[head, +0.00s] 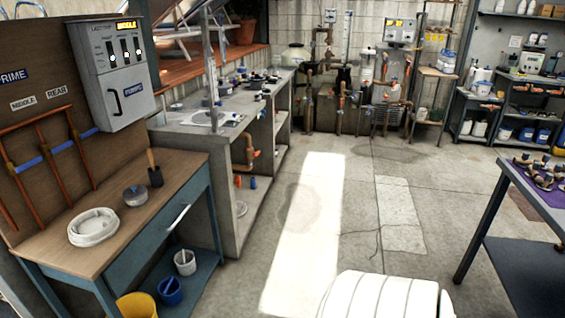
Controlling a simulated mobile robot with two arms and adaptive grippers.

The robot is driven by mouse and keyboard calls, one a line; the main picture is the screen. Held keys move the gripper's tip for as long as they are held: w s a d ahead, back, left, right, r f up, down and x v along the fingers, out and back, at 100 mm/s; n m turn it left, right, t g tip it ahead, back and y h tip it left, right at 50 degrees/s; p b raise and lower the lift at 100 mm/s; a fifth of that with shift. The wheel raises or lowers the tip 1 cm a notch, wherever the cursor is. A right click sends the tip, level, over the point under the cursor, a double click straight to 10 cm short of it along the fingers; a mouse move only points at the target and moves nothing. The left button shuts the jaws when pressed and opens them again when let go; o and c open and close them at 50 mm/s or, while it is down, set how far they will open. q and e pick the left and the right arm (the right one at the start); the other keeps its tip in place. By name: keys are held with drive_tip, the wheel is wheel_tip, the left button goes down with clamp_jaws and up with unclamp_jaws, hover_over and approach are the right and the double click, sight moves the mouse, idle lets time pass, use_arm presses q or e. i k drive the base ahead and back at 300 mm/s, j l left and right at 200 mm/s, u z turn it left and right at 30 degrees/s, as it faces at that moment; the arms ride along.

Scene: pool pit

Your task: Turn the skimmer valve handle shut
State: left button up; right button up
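No handle in the head view can be picked out for sure as the skimmer valve handle. Brown pipework (310,95) stands against the far block wall, with small orange parts that may be handles, too small to tell. More copper-coloured pipes (72,165) with blue bands run on a brown board at the left. Labels there read "PRIME", "MIDDLE" and "REAR". A pipe piece with orange and blue parts (245,168) shows under the concrete counter. Neither of my grippers is in view.
A wooden bench (140,215) stands at the near left, with a yellow bucket (137,306) by it. A concrete counter (190,127) runs behind. A dark table (497,225) is at the right. The middle floor (340,200) is clear except for a thin cable.

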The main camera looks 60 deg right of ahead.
sight(238, 181)
drive_tip(key=z, duration=1.7)
drive_tip(key=i+l, duration=0.7)
drive_tip(key=i, duration=0.15)
drive_tip(key=i+l, duration=0.7)
drive_tip(key=i, duration=0.2)
